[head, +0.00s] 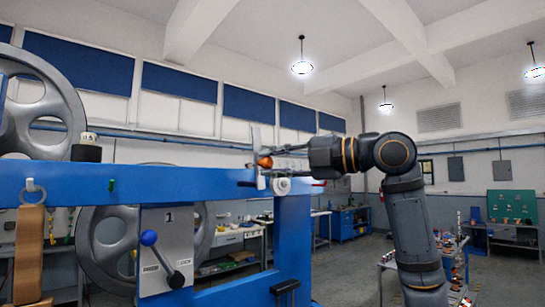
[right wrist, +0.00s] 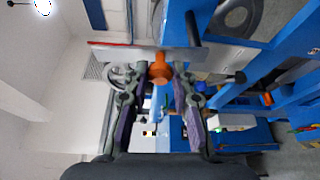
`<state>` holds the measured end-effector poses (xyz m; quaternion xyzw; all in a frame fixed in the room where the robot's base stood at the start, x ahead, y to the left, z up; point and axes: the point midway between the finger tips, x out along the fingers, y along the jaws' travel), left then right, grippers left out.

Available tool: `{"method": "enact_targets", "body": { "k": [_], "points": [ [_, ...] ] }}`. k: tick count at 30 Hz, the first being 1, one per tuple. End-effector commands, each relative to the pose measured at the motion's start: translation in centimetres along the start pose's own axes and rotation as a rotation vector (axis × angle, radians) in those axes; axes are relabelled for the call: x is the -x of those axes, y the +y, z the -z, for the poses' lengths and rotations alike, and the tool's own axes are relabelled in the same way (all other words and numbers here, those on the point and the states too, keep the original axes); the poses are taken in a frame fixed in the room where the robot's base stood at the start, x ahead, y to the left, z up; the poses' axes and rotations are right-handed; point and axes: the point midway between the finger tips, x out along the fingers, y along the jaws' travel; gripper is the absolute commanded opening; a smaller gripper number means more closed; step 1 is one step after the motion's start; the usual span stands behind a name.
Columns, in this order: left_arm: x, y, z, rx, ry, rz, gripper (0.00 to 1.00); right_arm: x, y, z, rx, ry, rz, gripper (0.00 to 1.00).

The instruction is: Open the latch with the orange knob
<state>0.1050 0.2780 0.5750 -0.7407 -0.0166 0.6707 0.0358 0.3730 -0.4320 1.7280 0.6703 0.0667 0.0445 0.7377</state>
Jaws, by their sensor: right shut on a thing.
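The orange knob (head: 265,162) sits on a grey latch plate (head: 254,158) at the right end of the blue beam. In the right wrist view the orange knob (right wrist: 160,70) shows between my fingertips, with the metal latch bar (right wrist: 140,53) just beyond it. My right gripper (head: 279,164) reaches in from the right and is shut on the knob; it also shows in the right wrist view (right wrist: 159,80). The fingers partly hide the latch in the head view. My left gripper is not in view.
A blue frame (head: 150,178) with large grey pulley wheels (head: 45,105) fills the left. A wooden block (head: 30,250) hangs at far left. Workbenches stand behind; the floor at right is partly free.

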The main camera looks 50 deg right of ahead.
Motion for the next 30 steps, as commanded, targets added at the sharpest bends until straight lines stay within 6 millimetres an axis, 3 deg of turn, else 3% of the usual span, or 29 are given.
{"method": "enact_targets", "body": {
  "k": [23, 24, 28, 30],
  "points": [
    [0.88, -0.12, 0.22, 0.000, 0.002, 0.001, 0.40, -0.11, 0.10, 0.32, 0.084, -0.002, 0.032, 0.00],
    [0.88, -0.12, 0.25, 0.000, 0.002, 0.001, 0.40, -0.11, 0.10, 0.32, 0.084, -0.002, 0.032, 0.30],
    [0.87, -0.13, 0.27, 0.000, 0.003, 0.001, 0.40, -0.11, 0.08, 0.33, 0.084, -0.002, 0.033, 0.48],
    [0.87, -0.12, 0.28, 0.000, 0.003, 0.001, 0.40, -0.12, 0.07, 0.34, 0.083, -0.002, 0.033, 0.48]
  ]
}}
